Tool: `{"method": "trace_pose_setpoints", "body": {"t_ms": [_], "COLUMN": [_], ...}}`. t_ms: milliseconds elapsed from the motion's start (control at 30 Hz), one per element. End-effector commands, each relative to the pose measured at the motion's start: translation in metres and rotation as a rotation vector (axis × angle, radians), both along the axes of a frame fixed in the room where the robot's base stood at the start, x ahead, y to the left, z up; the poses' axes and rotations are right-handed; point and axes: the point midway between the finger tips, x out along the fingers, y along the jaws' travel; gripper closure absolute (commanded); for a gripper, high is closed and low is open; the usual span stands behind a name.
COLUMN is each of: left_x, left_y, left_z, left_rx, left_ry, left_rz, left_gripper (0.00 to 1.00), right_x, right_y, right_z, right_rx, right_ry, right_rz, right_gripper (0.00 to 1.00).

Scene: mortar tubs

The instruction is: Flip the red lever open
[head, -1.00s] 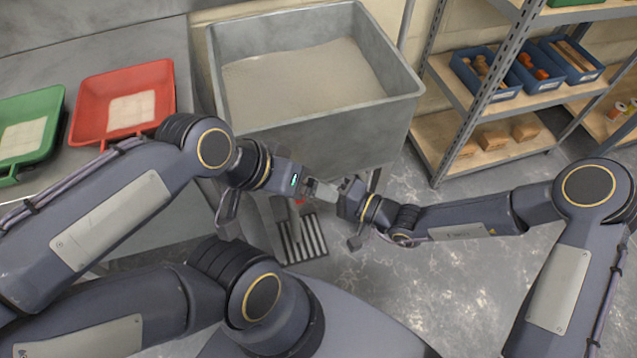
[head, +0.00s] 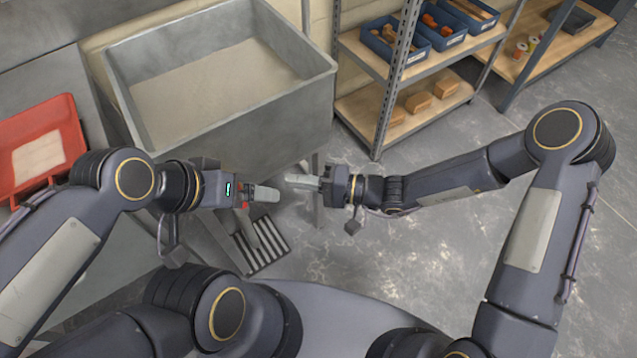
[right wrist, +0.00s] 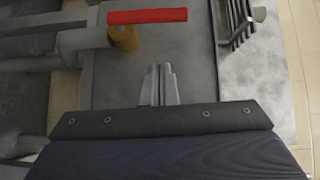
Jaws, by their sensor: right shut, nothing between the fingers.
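The red lever (right wrist: 147,16) shows in the right wrist view as a straight bar across the top, beside a brass valve body (right wrist: 124,38) on a grey pipe (right wrist: 75,40). The bar runs roughly in line with the pipe. My right gripper (right wrist: 161,70) is shut and empty, apart from the lever, its tips pointing toward it. In the head view, my right gripper (head: 290,179) points left toward my left gripper (head: 277,195). Small red patches show by the left gripper; the lever is mostly hidden there. I cannot tell whether the left jaws are open.
A large grey tub (head: 235,112) of mortar stands behind the grippers. A floor grate (head: 262,248) lies below them. A metal shelf (head: 400,105) with blue bins is at the back right. A red tray (head: 75,130) is at the left. The floor at right is clear.

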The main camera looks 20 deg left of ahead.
Motion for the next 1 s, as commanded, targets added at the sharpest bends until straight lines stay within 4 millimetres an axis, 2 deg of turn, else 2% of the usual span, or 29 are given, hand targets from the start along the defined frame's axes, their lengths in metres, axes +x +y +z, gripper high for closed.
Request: {"method": "trace_pose_setpoints", "body": {"t_ms": [100,300,900,1000], "left_x": [0.0,0.0,0.0,0.0], "left_y": [0.0,0.0,0.0,0.0], "left_z": [-0.002,-0.003,-0.003,0.0], "left_rx": [0.0,0.0,0.0,0.0], "left_ry": [0.0,0.0,0.0,0.0], "left_rz": [0.0,0.0,0.0,0.0], "left_gripper": [0.11,0.11,0.11,0.11], "right_x": [0.003,0.004,0.004,0.004], "right_y": [-0.022,-0.04,-0.043,-0.046], "right_z": [-0.001,0.0,0.0,0.007], "right_rx": [-0.001,-0.001,0.0,-0.008], "right_ry": [0.001,0.001,0.0,-0.011], "right_rz": [-0.004,-0.001,-0.001,0.006], "right_gripper": [1.0,1.0,1.0,1.0]}}
